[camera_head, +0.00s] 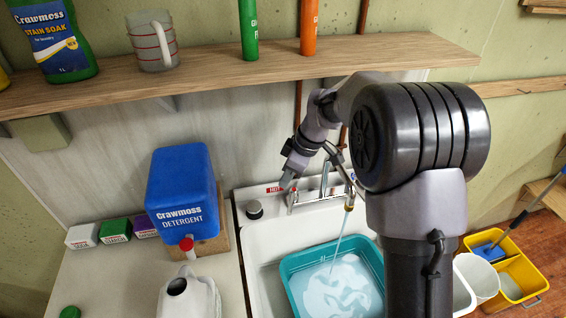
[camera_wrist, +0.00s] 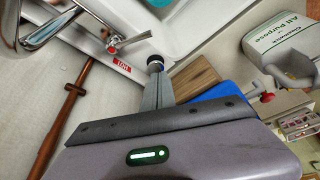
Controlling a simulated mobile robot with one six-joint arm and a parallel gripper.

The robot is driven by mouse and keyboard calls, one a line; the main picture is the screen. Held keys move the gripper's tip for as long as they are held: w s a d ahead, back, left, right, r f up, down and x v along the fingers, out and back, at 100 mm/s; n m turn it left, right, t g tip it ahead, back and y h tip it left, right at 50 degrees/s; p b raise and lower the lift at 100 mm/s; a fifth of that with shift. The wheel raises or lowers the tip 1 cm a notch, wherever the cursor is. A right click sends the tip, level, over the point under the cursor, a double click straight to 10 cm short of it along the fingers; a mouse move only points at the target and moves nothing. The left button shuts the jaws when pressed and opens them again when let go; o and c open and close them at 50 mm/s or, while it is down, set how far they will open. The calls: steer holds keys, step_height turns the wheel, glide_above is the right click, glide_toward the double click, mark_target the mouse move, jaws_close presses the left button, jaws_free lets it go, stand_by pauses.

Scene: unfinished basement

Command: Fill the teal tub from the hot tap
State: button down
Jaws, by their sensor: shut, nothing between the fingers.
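The teal tub (camera_head: 291,262) stands in the white sink under the spout (camera_head: 349,205), with pale, rippled water in it. A stream of water (camera_head: 336,252) runs from the spout into the tub. A bit of the tub's teal also shows at the top of the wrist view (camera_wrist: 160,3). The hot tap handle (camera_wrist: 116,42) stands beside the red HOT label (camera_wrist: 122,66); the label also shows in the head view (camera_head: 275,189). My gripper (camera_head: 286,184) is shut and empty, close by the hot tap handle. I cannot tell whether they touch.
A dark round stopper (camera_head: 254,210) sits on the sink's ledge. A blue detergent container (camera_head: 182,190) and a white jug (camera_head: 190,297) stand on the left counter. A wooden shelf (camera_head: 220,72) with bottles and a measuring jug (camera_head: 152,42) runs above. A yellow mop bucket (camera_head: 520,275) stands right.

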mark_target(292, 202)
step_height(292, 202, down, 13)
steer(key=w+n+b, duration=0.1)
steer(key=b, duration=0.2)
steer(key=shift+w+r, duration=0.1)
stand_by(0.4)
